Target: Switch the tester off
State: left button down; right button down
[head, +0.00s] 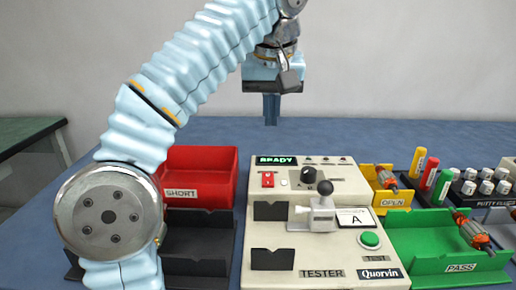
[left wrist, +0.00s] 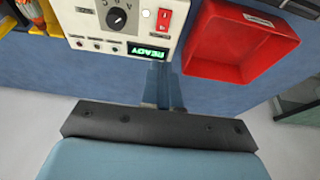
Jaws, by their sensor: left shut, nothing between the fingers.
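The tester (head: 320,255) is a cream box in the middle of the table, with a lit green READY display (head: 276,160). Its red rocker switch (head: 268,179) is on the upper left of the panel, and it also shows in the left wrist view (left wrist: 164,20). A black knob (head: 308,175) and a green button (head: 369,239) are on the same panel. My left gripper (head: 271,122) is shut and empty, pointing down above and behind the tester's back edge. Its fingers (left wrist: 163,107) show near the display in the left wrist view. My right gripper is not in view.
A red SHORT bin (head: 205,160) stands left of the tester, with a dark bin (head: 200,225) in front. At right are a yellow OPEN bin (head: 394,199) and a green PASS bin (head: 425,245), each with an armature. Coloured tubes and a putty rack stand further right.

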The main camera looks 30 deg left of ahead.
pick_arm(q)
jog(key=shift+d+r, duration=0.1)
jog(key=shift+d, duration=0.05)
jog(key=b, duration=0.3)
send_near(269, 174)
jog(key=x, duration=0.5)
jog(key=shift+w+f, duration=0.1)
jog(key=shift+f, duration=0.65)
